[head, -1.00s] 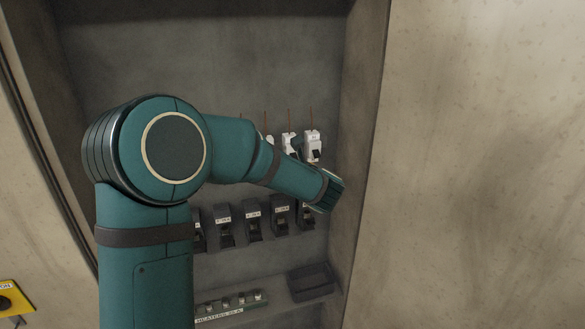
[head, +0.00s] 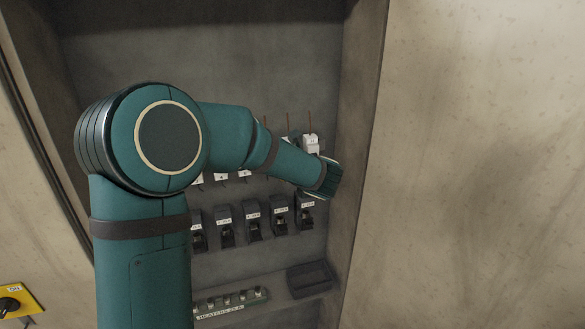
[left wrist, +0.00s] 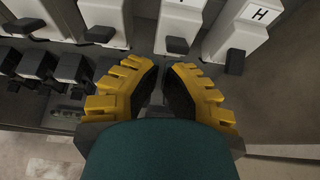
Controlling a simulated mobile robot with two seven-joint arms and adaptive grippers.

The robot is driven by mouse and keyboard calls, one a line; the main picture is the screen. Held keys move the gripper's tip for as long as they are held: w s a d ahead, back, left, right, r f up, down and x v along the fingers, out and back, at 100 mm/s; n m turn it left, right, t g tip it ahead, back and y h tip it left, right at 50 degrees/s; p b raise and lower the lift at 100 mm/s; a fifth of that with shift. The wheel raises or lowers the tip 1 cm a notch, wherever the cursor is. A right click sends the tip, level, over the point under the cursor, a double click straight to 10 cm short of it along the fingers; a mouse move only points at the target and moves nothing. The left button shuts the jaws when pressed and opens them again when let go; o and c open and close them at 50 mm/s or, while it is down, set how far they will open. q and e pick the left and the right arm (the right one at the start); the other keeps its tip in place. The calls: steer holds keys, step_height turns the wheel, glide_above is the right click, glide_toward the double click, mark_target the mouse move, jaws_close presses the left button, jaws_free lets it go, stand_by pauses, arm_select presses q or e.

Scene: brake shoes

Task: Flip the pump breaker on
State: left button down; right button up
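A row of white breakers with black levers is partly hidden behind my left arm in the head view; the rightmost white breaker (head: 311,145) shows above my wrist. I cannot tell which is the pump breaker. In the left wrist view, several white breakers line the top, one labelled H (left wrist: 240,35), each with a black lever (left wrist: 178,45). My left gripper (left wrist: 162,68) has yellow ribbed fingers, tips almost together with nothing between them, just below a middle lever and apart from it. My left gripper is hidden behind the wrist in the head view. My right gripper is out of view.
A row of black breakers (head: 252,226) sits below the white ones. Beneath are a labelled strip with small parts (head: 232,303) and an empty black tray (head: 310,278). The cabinet's right side wall (head: 358,150) stands close to my wrist. A yellow switch plate (head: 30,300) is at lower left.

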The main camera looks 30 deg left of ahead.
arm_select(q)
steer(key=shift+w, duration=0.1)
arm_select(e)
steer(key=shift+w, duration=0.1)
arm_select(q)
steer(key=shift+r+p, duration=0.6)
steer(key=shift+r, duration=0.25)
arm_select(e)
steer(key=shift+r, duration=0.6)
